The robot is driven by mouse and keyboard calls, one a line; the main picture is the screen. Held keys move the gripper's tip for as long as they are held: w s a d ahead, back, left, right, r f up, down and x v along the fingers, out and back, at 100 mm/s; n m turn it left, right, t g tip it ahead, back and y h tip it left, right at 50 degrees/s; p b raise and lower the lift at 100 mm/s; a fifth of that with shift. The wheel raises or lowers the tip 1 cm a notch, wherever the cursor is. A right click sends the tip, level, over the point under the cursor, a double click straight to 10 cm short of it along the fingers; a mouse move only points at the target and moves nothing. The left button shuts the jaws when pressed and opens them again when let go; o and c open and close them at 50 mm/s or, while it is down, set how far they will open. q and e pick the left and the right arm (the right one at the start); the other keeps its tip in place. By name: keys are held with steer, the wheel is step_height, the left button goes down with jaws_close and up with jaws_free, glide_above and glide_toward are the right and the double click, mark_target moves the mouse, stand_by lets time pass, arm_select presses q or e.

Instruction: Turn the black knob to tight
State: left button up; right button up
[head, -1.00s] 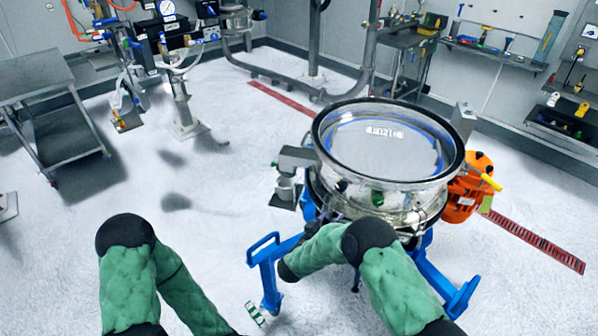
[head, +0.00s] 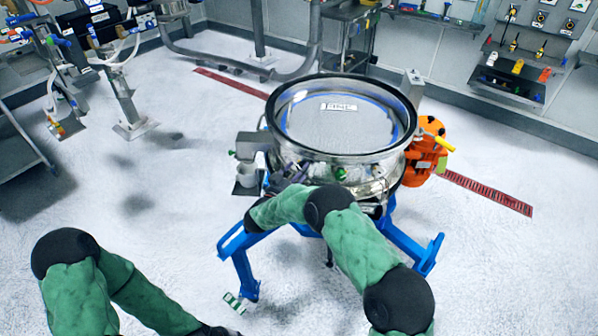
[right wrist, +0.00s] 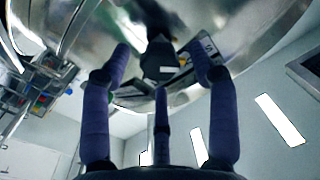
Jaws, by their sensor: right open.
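The powder sifter (head: 340,125) is a round steel drum with a dark rim and a mesh top, at the centre of the head view. The black knob (right wrist: 160,62) shows in the right wrist view, on a label plate under the shiny steel wall. My right gripper (right wrist: 161,53) is open, its dark purple fingers on either side of the knob in that view. Contact cannot be told. In the head view the right gripper (head: 291,175) is small and dark at the sifter's front left. The knob is not clear there. My left arm is low at left; its gripper is out of view.
Blue legs (head: 240,270) carry the sifter. An orange motor (head: 425,150) is at its right, and a green knob (head: 340,174) is on its front. A grey cart (head: 20,150) stands far left. The white floor around is mostly clear.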

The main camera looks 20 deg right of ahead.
steer(key=shift+w+d, duration=0.35)
steer(key=shift+d, duration=0.05)
steer(key=c, duration=1.1)
steer(key=shift+c, duration=0.2)
